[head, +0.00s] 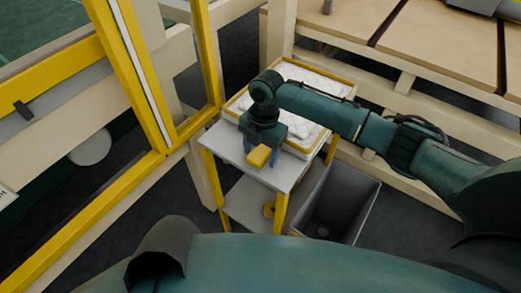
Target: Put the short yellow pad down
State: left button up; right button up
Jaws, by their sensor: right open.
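The short yellow pad (259,156) shows below my right gripper (261,158), over the grey top of a small stand (285,178). The right arm comes in from the right and the gripper points down at the stand. Its jaws are open, with a finger on either side of the pad. I cannot tell whether the pad touches the fingers or lies fully on the top. My left gripper is not in view.
A yellow-rimmed tray (345,90) with white wadding sits behind the gripper. A grey open bin (340,205) stands right of the stand. A yellow frame (150,80) rises at left.

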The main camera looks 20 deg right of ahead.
aim_at(264, 148)
jog(key=shift+r, duration=0.1)
notch_tip(264, 148, up, 12)
jog(key=d+p, duration=0.1)
jog(key=s+a+f+m+t+y, duration=0.4)
jog(key=s+a+f+m+y, duration=0.25)
jog(key=a+f+m, duration=0.4)
jog(key=s+d+f+m+t+h, duration=0.2)
jog(key=s+d+m+t, duration=0.5)
jog(key=s+m, duration=0.4)
jog(key=shift+s+d+m+t+h, duration=0.15)
jog(key=shift+d+m+t+h, duration=0.2)
jog(key=shift+m+t+h, duration=0.45)
jog(key=shift+r, duration=0.15)
